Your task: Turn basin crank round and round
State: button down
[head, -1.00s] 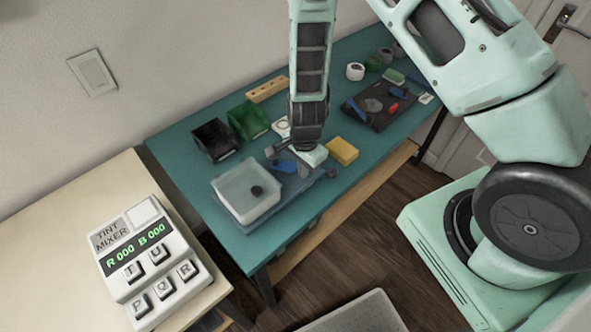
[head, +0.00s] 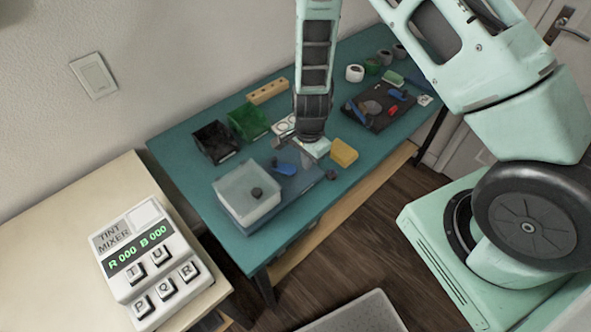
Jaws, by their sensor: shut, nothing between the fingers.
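A small dark knob (head: 331,174) sits at the plate's right end. My gripper (head: 305,161) is shut and empty above the plate, up and right of the blue part. Its fingers are small and partly blurred here.
Black (head: 215,141) and green (head: 248,122) bins stand behind the basin. A yellow sponge-like block (head: 343,152) lies right of my gripper. A dark tray (head: 378,110) with small parts is farther right. A tint mixer (head: 145,262) stands on the left desk.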

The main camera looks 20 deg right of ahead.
notch_tip(320, 180, up, 6)
jog(key=p, duration=0.4)
jog(key=shift+f, duration=0.25)
dwell(0.6)
